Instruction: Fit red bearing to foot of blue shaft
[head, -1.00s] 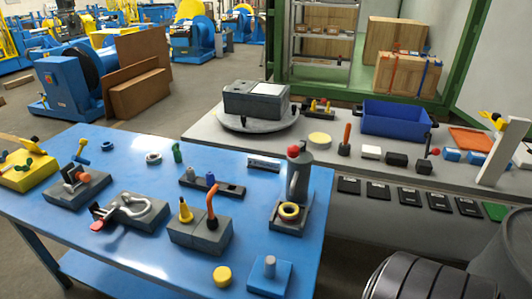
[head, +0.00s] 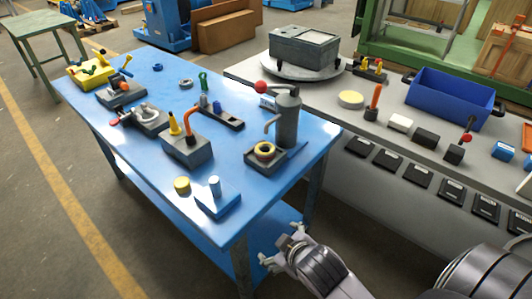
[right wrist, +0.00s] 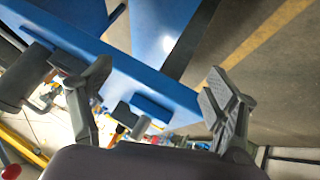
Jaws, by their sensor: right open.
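My right gripper (head: 281,246) is open and empty, low beside the front right edge of the blue table (head: 150,195). Its spread fingers also show in the right wrist view (right wrist: 158,92), with nothing between them held. A small blue piece (head: 217,107) stands in a black rack (head: 229,122), possibly the blue shaft. A blue block (head: 218,204) carries a short grey pin at the table's near corner. My left gripper is not in view.
A grey bench with a blue bin (head: 452,97) lies to the right.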

